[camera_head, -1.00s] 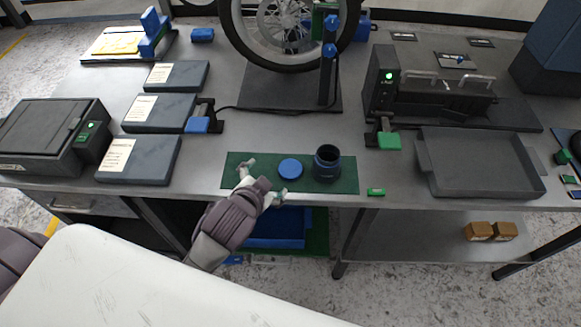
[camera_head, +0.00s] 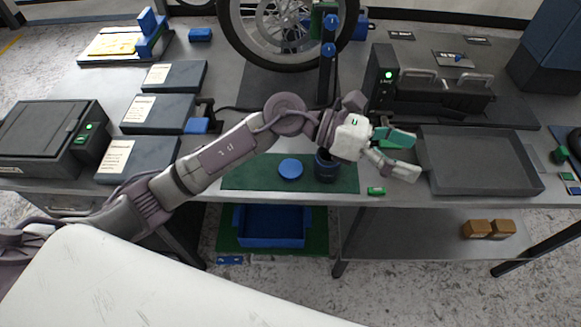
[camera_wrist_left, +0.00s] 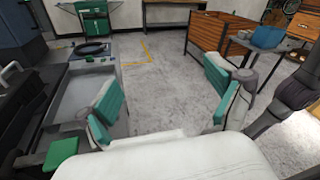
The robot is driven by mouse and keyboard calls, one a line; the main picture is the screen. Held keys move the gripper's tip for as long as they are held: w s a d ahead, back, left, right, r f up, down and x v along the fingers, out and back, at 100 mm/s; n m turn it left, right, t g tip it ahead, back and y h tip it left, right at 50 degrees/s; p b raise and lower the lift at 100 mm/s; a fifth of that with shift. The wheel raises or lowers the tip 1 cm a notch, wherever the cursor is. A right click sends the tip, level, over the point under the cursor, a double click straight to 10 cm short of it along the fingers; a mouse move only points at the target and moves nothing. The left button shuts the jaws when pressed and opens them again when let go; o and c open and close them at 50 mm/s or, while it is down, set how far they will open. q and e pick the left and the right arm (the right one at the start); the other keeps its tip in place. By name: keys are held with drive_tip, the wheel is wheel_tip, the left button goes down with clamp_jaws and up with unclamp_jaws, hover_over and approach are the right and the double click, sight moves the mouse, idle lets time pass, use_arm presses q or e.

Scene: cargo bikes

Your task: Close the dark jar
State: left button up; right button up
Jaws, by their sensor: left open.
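The dark jar (camera_head: 326,170) stands upright on the green mat (camera_head: 240,175); my left gripper's wrist hides part of its top. A round blue lid (camera_head: 290,169) lies flat on the mat to the left of the jar, apart from it. My left gripper (camera_head: 408,155) is open and empty, up and to the right of the jar, pointing right towards the grey tray. Its green-padded fingers also show spread in the left wrist view (camera_wrist_left: 165,108), with nothing between them. The jar and lid are out of the left wrist view. My right gripper does not show.
A shallow grey tray (camera_head: 480,184) lies right of the mat. A small green block (camera_head: 376,191) is near the table's front edge. A black machine (camera_head: 435,95) stands behind, and a wheel (camera_head: 285,25) stands at the back. Grey boxes (camera_head: 160,113) lie left.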

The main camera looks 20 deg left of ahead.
use_arm(q)
drive_tip(key=w+a+f+m+g+y, duration=0.1)
drive_tip(key=a+f+m+y, duration=0.3)
drive_tip(key=f+y, duration=0.2)
drive_tip(key=w+a+y, duration=0.2)
drive_tip(key=a+y, duration=0.1)
drive_tip(key=a, duration=0.3)
drive_tip(key=w+a+f+m+y, duration=0.1)
drive_tip(key=w+a+y, duration=0.1)
drive_tip(key=a+y, duration=0.2)
drive_tip(key=w+a+f+m+t+y, duration=0.1)
drive_tip(key=w+a+y, duration=0.1)
drive_tip(key=a, duration=0.7)
drive_tip(key=shift+w+f+y, duration=0.25)
drive_tip(key=shift+w+y, duration=0.15)
drive_tip(key=shift+y, duration=0.5)
drive_tip(key=p, duration=0.2)
hover_over(288, 167)
wheel_tip(288, 167, down, 9)
drive_tip(key=shift+r, duration=0.2)
